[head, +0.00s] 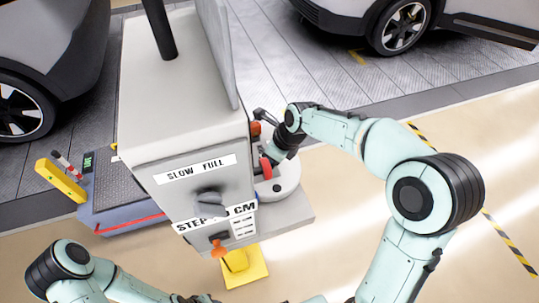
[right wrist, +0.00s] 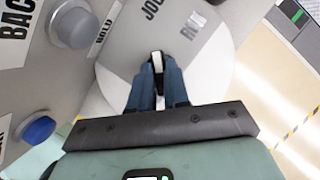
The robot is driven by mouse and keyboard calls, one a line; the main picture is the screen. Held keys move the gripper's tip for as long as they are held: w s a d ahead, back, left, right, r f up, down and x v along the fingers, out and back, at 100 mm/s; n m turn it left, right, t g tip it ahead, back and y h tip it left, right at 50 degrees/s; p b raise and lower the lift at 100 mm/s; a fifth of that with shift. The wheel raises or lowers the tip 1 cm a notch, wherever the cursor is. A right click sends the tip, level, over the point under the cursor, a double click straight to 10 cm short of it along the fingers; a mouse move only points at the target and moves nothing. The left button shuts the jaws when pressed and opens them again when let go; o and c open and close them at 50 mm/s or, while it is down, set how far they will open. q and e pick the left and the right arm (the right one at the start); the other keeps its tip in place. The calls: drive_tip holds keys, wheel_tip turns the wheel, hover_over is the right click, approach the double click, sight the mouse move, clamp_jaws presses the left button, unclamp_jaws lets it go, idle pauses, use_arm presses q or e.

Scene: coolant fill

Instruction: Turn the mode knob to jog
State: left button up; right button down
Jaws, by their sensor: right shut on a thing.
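The mode knob (right wrist: 157,62) shows in the right wrist view as a small dark piece with a white stripe, between the blue fingertips of my right gripper (right wrist: 156,72). The gripper is shut on it. The printed word JOG (right wrist: 153,8) is just beyond the fingertips, RUN (right wrist: 192,24) is to its right, and HOLD (right wrist: 101,32) to its left. The knob's exact pointing is hard to tell. In the head view my right arm reaches to the right side of the grey cabinet (head: 185,120); the knob is hidden there. My left arm shows at bottom left, its gripper out of frame.
The cabinet front has a grey SLOW/FULL knob (head: 209,202) and an orange knob (head: 218,249). Near my right gripper are a round grey button (right wrist: 75,24) and a blue button (right wrist: 38,130). A yellow stand (head: 243,268) is below; open floor lies right.

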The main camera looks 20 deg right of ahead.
drive_tip(key=c, duration=1.1)
unclamp_jaws()
drive_tip(key=p+v, duration=0.1)
drive_tip(key=v, duration=1.2)
drive_tip(key=shift+r, duration=0.2)
drive_tip(key=shift+d+f, duration=0.1)
